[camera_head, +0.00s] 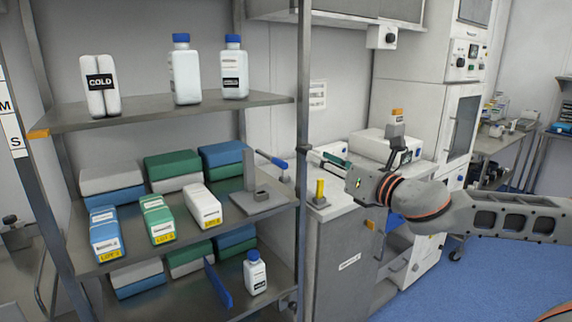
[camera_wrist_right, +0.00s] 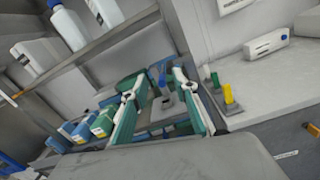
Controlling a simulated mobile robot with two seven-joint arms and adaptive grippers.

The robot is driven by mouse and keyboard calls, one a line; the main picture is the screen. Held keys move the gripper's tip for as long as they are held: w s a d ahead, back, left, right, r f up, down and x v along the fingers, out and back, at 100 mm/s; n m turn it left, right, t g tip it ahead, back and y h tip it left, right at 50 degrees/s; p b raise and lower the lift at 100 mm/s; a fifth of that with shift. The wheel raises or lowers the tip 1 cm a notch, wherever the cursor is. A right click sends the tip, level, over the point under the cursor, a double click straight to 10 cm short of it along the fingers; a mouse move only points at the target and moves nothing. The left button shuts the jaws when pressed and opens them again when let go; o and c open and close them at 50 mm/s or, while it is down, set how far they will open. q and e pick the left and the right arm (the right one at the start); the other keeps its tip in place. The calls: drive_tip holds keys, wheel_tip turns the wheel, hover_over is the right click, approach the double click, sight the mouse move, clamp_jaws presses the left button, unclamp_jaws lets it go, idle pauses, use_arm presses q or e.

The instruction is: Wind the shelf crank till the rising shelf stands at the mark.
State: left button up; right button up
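The crank's blue handle (camera_head: 278,163) sticks out from a grey upright post on a flat base plate (camera_head: 262,200), at the right end of the middle shelf. The upper shelf (camera_head: 190,108) has an orange pointer (camera_head: 38,134) at its left front corner. Beside it, a white strip carries the letters M and S (camera_head: 15,142); the pointer is roughly level with S. My right gripper (camera_head: 334,160) is right of the crank, apart from it. In the wrist view its fingers (camera_wrist_right: 157,76) are spread, with the blue handle (camera_wrist_right: 162,68) seen beyond the gap. My left gripper is not in view.
The upper shelf bears a COLD pack (camera_head: 100,85) and two blue-capped bottles (camera_head: 186,70). Boxes (camera_head: 200,205) fill the middle shelf left of the crank. A shelf post (camera_head: 303,120) stands near the handle. A bench with a yellow peg (camera_head: 319,190) lies below my right gripper.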

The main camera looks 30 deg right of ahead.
drive_tip(key=shift+n, duration=0.3)
drive_tip(key=shift+w+d+f, duration=0.1)
drive_tip(key=shift+w+f, duration=0.05)
drive_tip(key=shift+w, duration=1.1)
drive_tip(key=shift+w+d+f, duration=0.1)
drive_tip(key=shift+w+d, duration=0.05)
drive_tip(key=shift+w, duration=1.1)
drive_tip(key=shift+w+d+f, duration=0.1)
drive_tip(key=shift+w+f, duration=0.05)
drive_tip(key=shift+w, duration=1.1)
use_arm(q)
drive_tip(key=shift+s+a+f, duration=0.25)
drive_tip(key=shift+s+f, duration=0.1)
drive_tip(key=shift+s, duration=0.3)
use_arm(e)
clamp_jaws()
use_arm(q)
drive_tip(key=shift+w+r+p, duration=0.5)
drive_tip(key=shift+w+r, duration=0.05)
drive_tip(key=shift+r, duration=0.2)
use_arm(e)
drive_tip(key=shift+r, duration=0.1)
